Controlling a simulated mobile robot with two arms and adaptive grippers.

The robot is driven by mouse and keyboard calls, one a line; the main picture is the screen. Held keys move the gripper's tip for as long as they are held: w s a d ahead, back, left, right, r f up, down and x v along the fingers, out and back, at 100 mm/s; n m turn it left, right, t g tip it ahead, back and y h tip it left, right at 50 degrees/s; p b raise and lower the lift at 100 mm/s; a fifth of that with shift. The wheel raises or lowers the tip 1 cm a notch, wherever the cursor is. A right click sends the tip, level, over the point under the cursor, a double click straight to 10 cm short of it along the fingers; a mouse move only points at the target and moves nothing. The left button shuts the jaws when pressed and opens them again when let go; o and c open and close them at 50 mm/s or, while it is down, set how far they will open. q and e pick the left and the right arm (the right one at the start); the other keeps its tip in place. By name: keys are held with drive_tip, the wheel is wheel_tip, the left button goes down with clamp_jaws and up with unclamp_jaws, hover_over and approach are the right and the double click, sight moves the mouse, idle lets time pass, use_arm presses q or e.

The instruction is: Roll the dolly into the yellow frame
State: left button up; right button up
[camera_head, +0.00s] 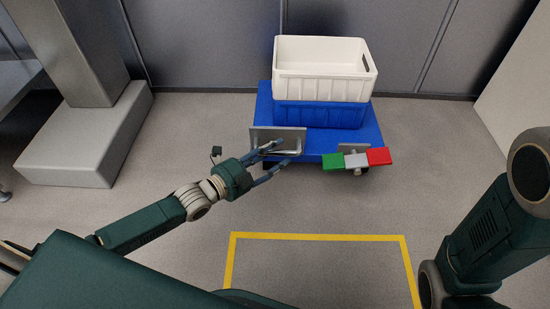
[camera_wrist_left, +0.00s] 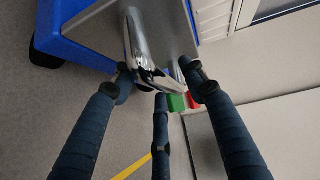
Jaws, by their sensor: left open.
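The blue dolly (camera_head: 312,139) stands near the back wall, beyond the yellow frame (camera_head: 318,237) on the floor. It carries a white crate (camera_head: 323,84) stacked on a blue crate (camera_head: 320,114). A metal plate with a chrome handle (camera_wrist_left: 146,52) is on its front left. My left gripper (camera_head: 281,156) is open at this handle. In the left wrist view its fingers lie on both sides of the handle; contact is unclear. A green, grey and red bar (camera_head: 357,160) sits at the dolly's front right. My right arm shows at the right, its gripper out of view.
The yellow frame is empty where it shows; its near part is cut off. A grey column on a block base (camera_head: 95,135) stands at the left. A pale wall (camera_head: 520,85) is at the right. The floor between dolly and frame is clear.

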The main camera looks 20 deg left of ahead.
use_arm(q)
drive_tip(key=shift+d, duration=0.1)
clamp_jaws()
